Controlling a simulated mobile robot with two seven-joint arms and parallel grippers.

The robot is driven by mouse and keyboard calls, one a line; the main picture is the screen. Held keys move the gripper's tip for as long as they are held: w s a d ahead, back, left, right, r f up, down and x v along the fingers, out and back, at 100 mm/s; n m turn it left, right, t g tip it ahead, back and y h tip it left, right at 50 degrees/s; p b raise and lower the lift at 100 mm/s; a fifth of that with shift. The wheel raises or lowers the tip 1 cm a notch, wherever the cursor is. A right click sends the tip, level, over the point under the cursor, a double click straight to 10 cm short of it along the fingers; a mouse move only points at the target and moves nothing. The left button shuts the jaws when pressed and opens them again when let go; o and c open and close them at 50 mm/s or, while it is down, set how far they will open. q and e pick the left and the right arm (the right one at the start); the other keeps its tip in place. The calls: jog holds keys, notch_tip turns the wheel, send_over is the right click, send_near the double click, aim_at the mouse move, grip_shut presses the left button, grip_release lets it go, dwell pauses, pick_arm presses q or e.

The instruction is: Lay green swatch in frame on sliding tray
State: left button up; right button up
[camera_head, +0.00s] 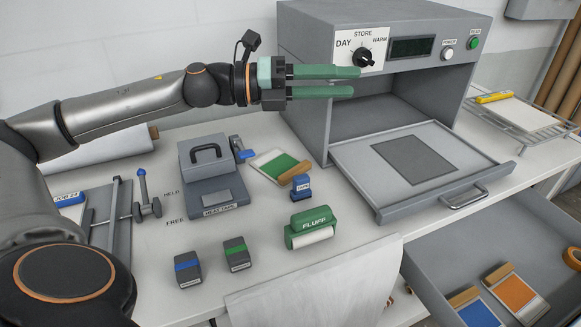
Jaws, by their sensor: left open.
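The green swatch (274,163) lies on the bench in front of the press, a white card with a green panel and a wooden strip at its near right end. The sliding tray (357,166) is pulled out from the press (306,95). A dark grey rectangle, the frame area (414,159), is on the tray with nothing lying on it. My left gripper (355,82) reaches in from the left, with teal fingers apart and empty. It is in the air in front of the press opening, above and behind the swatch. My right gripper is not in view.
A small blue stamp (301,187) and a green FLUFF roller (311,227) stand near the swatch. A grey heat-tool block (211,178) is to its left. An open drawer (443,262) at lower right holds blue and orange swatches. The tray handle (466,198) juts forward.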

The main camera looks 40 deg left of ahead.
pick_arm(q)
jog(key=a+n+t+y, duration=0.2)
jog(key=n+t+y, duration=0.1)
jog(key=n, duration=0.7)
jog(key=n+g+y, duration=0.6)
jog(key=n+y, duration=0.5)
jog(key=n, duration=1.4)
send_near(299, 168)
jog(key=shift+w+f, duration=0.3)
jog(key=shift+f, duration=0.35)
jog(key=shift+b+x, duration=0.3)
jog(key=shift+x, duration=0.7)
jog(key=shift+w+f+b, duration=0.4)
jog(key=shift+w, duration=0.05)
jog(key=shift+w+f+b, duration=0.35)
jog(key=shift+b, duration=0.05)
jog(key=shift+w+a+f+y+b, duration=0.3)
jog(key=shift+w+a+f+b, duration=0.1)
jog(key=shift+w+f+b, duration=0.35)
jog(key=shift+w+d+f+b, duration=0.15)
jog(key=shift+w+f+b, duration=0.05)
jog(key=shift+w+b, duration=0.3)
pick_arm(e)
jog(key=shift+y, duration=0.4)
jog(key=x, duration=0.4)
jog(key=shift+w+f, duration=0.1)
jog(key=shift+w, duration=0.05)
